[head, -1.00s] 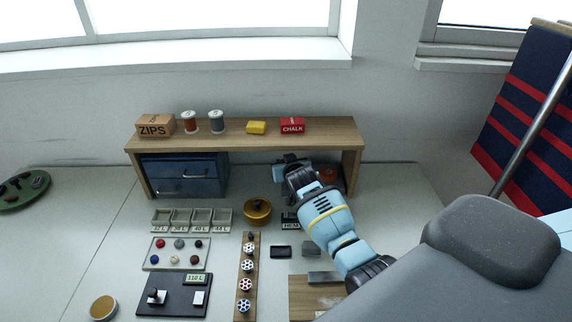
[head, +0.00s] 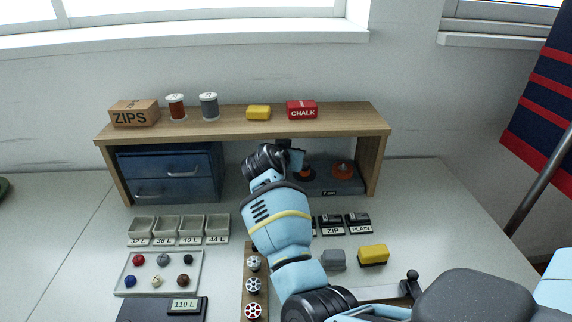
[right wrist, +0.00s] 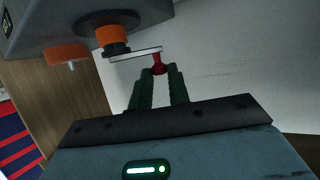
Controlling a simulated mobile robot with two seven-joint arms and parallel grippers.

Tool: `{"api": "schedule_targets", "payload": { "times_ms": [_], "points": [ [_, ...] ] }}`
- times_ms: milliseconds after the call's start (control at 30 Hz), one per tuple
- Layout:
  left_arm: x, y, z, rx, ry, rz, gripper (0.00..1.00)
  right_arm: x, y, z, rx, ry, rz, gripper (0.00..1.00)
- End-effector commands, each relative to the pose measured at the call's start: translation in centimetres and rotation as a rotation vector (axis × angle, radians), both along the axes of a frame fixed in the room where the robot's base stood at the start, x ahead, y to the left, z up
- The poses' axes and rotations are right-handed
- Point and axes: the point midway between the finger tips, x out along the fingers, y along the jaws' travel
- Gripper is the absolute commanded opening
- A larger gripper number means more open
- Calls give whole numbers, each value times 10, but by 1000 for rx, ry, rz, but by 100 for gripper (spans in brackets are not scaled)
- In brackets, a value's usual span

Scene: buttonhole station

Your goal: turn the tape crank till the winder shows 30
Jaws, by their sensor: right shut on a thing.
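The tape winder (head: 355,185) is a grey unit under the wooden shelf, with two orange rolls. In the right wrist view it hangs in the upper left, with an orange roll (right wrist: 110,35), a pale crank arm (right wrist: 135,54) and a red crank knob (right wrist: 159,68). My right gripper (right wrist: 158,74) is shut on the red knob at the crank's end. In the head view my right arm hides part of the winder and the gripper's fingers. The winder's small readout (head: 329,193) is too small to read surely. My left gripper is not in view.
The shelf (head: 240,122) spans above my right gripper, with its right leg (head: 372,165) beside the winder. A blue drawer unit (head: 168,172) stands to the left. Labelled bins (head: 180,229), a bead tray (head: 160,270) and a yellow block (head: 373,255) lie in front.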

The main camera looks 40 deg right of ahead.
Motion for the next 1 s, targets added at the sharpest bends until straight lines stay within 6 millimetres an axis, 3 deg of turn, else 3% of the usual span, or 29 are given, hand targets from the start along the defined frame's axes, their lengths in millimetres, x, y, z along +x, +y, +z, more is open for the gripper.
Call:
{"api": "schedule_targets", "payload": {
  "times_ms": [233,833,867,1000],
  "points": [
    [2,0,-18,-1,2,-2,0,3,-2,0,-4,-3,-78,0],
    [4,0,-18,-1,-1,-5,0,4,-4,4,-5,-5,-106,0],
    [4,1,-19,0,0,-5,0,4,-4,4,-5,-5,-106,22],
    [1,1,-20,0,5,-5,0,4,-4,3,-4,-3,-105,38]
  ]
}}
